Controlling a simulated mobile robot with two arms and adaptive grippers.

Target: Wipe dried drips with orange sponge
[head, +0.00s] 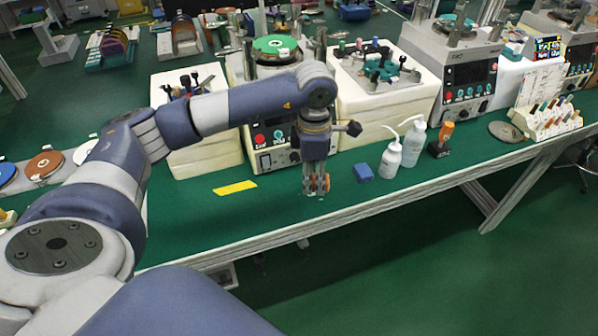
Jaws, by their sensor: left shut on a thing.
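My left gripper (316,184) points down at the green bench top (420,184), near its front edge. It is shut on the orange sponge (326,183), of which only small orange parts show around the fingers. The sponge is low, at or just above the surface; I cannot tell whether it touches. Faint pale marks that may be dried drips (313,196) show just below the fingertips, too small to make out clearly. My right gripper is not in view.
A yellow strip (235,187) lies to the left. Lapping machines (466,75) and white blocks (207,142) line the back. The bench front between is clear.

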